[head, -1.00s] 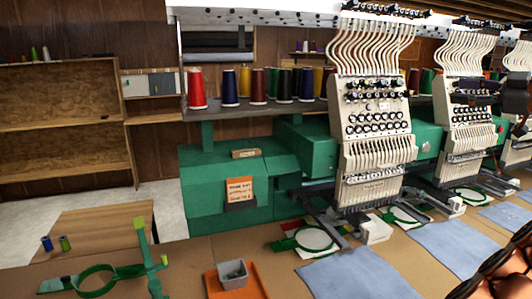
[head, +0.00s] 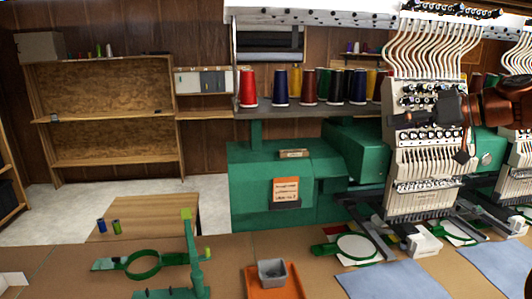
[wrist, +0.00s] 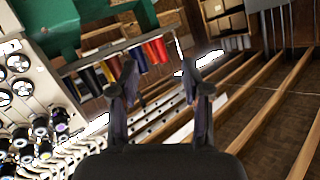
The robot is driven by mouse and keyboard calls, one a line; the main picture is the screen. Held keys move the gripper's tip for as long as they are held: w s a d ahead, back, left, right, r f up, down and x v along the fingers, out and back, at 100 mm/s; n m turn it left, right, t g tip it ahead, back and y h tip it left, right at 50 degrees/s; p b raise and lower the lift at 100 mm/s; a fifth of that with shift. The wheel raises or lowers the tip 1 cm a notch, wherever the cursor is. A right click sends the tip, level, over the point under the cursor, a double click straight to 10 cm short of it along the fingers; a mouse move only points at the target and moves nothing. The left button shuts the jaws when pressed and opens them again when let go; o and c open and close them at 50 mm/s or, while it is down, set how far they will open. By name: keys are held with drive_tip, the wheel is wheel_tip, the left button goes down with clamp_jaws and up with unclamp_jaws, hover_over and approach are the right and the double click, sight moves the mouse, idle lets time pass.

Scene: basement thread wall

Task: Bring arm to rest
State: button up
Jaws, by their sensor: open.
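My gripper (head: 458,130) shows at the right of the head view, dark, at the end of my brown arm. It is raised in front of the cream embroidery machine head (head: 420,150). In the wrist view my gripper (wrist: 160,78) has its two fingers spread apart, with nothing between them. Behind the fingers the wrist view shows thread cones (wrist: 155,50) in a tilted picture, with the machine's dials at the left. I cannot tell how far the fingers are from the machine head.
Green machine housing (head: 270,185) and a row of thread cones (head: 308,86) stand at the middle. The tan worktop carries a green hoop fixture (head: 143,265), an orange tray (head: 290,285) with a grey bin (head: 272,270), and blue cloth (head: 395,280). Open floor (head: 60,200) lies left.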

drive_tip(key=s+a+f+m+g+h, duration=0.2)
drive_tip(key=s+a+f+g, duration=0.2)
drive_tip(key=s+a+f, duration=0.45)
drive_tip(key=s+a+f+m+g+h, duration=0.1)
drive_tip(key=s+a+f+g, duration=0.2)
drive_tip(key=s+a+f, duration=0.55)
drive_tip(key=s+d+f+m+g+h, duration=0.1)
drive_tip(key=s+f+g+h, duration=0.1)
drive_tip(key=s+f, duration=0.7)
drive_tip(key=s+d+f+m+g+h, duration=0.1)
drive_tip(key=s+f+h, duration=0.4)
drive_tip(key=s+f, duration=0.5)
drive_tip(key=s+d+g, duration=0.1)
drive_tip(key=s, duration=0.2)
drive_tip(key=shift+s+d+f+m, duration=0.15)
drive_tip(key=shift+s+d+m, duration=0.15)
drive_tip(key=shift+s+m, duration=0.1)
